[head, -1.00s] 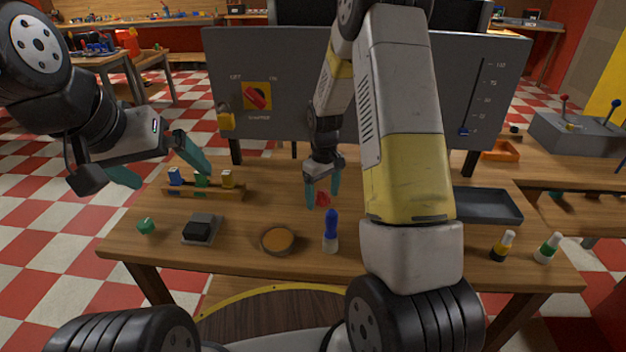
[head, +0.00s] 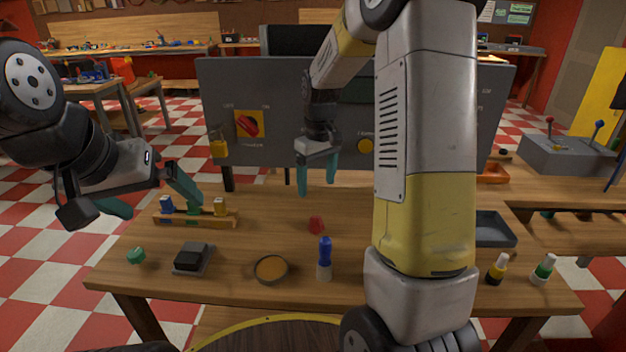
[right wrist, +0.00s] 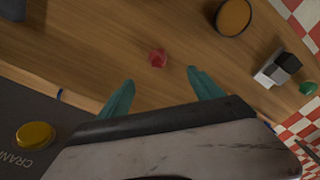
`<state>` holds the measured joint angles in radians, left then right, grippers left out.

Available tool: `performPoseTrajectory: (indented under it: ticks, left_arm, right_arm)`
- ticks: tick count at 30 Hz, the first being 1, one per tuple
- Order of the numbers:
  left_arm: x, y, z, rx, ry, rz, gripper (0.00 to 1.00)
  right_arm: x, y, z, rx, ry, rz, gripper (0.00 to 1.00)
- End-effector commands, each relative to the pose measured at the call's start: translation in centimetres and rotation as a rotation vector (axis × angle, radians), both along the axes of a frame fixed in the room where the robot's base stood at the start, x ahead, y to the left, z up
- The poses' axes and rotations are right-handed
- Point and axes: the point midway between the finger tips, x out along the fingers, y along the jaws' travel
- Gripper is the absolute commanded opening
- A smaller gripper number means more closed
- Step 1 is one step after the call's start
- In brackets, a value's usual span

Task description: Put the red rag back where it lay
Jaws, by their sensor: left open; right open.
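The red rag (head: 316,224) is a small crumpled lump lying on the wooden table, just behind a blue-topped bottle. It also shows in the right wrist view (right wrist: 158,58), apart from the fingers. My right gripper (head: 318,184) is open and empty, raised above the table behind the rag. In the right wrist view its two teal fingers (right wrist: 158,92) stand well apart with nothing between them. My left gripper (head: 155,200) is open and empty, at the table's left side near the wooden rack.
The bottle (head: 324,262), a round dish (head: 271,269), a black block on a grey base (head: 193,259) and a green piece (head: 136,256) stand along the front. The wooden rack (head: 226,220) is at left. A grey panel (head: 280,120) rises behind. A tray (head: 494,230) is at right.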

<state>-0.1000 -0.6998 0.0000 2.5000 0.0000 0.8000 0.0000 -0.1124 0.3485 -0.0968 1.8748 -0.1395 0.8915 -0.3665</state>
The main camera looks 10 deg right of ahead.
Motion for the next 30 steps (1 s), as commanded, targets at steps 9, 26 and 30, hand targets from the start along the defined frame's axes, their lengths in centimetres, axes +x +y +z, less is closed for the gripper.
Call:
performPoseTrajectory:
  ticks: [9,26,30]
  left_arm:
    - [0.0,0.0,0.0,0.0,0.0,0.0,0.99]
    - [0.0,0.0,0.0,0.0,0.0,0.0,0.99]
    - [0.0,0.0,0.0,0.0,0.0,0.0,0.99]
  right_arm:
    - [-9.6,0.7,10.7,0.125,-0.213,-0.186,0.75]
    - [-22.9,2.0,14.5,0.294,-0.452,-0.401,0.75]
    - [-23.0,2.0,14.5,0.297,-0.454,-0.405,0.75]
